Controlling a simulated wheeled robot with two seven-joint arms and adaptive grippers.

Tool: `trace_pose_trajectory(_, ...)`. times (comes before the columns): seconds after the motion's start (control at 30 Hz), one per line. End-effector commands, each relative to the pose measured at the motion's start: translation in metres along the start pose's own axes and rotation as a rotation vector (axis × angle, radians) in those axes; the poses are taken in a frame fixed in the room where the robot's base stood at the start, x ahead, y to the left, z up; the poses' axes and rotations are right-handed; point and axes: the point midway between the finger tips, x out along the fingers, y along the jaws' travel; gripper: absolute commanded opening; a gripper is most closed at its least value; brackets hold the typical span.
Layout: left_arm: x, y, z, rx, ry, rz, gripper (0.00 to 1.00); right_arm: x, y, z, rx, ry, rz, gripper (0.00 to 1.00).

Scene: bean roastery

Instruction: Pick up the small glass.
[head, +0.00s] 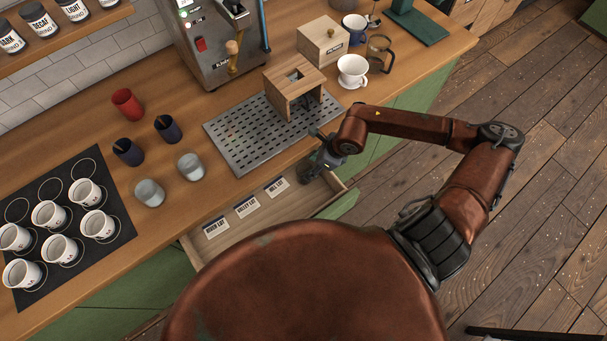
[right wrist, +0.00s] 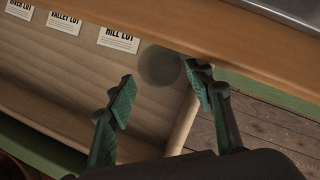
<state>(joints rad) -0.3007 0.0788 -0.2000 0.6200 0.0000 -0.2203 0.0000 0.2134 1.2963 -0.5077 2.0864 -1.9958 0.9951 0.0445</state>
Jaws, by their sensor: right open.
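A small round, greyish see-through thing, which looks like the small glass (right wrist: 159,67), is in the open drawer (head: 228,246), by its right end and close to the counter edge in the right wrist view. My right gripper (head: 308,170) is over the drawer's right end. In the right wrist view its two fingers (right wrist: 160,92) are apart with nothing held. The glass shows beyond the fingertips, between them, and apart from them. My left gripper is not in view.
Lot cards (head: 247,206) lie in the drawer. On the counter above are two grey cups (head: 149,193), two dark cups, a red cup (head: 127,103) and a black mat (head: 112,237) with white cups. A perforated metal tray (head: 228,143) bears a wooden stand (head: 291,92).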

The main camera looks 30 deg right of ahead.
Motion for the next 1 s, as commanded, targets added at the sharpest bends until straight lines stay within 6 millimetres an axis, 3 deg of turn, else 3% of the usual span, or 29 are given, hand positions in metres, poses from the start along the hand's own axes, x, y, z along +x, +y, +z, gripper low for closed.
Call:
trace_pose_trajectory(0.23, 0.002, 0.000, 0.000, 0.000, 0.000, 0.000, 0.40, 0.019, 0.000, 0.002, -0.001, -0.001, 0.001, 0.48)
trace_pose_trajectory(0.53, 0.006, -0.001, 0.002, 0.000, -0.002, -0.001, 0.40, 0.059, 0.001, 0.002, -0.003, 0.000, 0.002, 0.48)
trace_pose_trajectory(0.8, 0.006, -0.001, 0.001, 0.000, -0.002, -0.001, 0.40, 0.061, 0.000, 0.002, -0.005, 0.000, 0.001, 0.48)
trace_pose_trajectory(1.0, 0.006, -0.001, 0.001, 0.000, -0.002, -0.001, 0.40, 0.061, 0.000, 0.002, -0.005, 0.000, 0.001, 0.35)
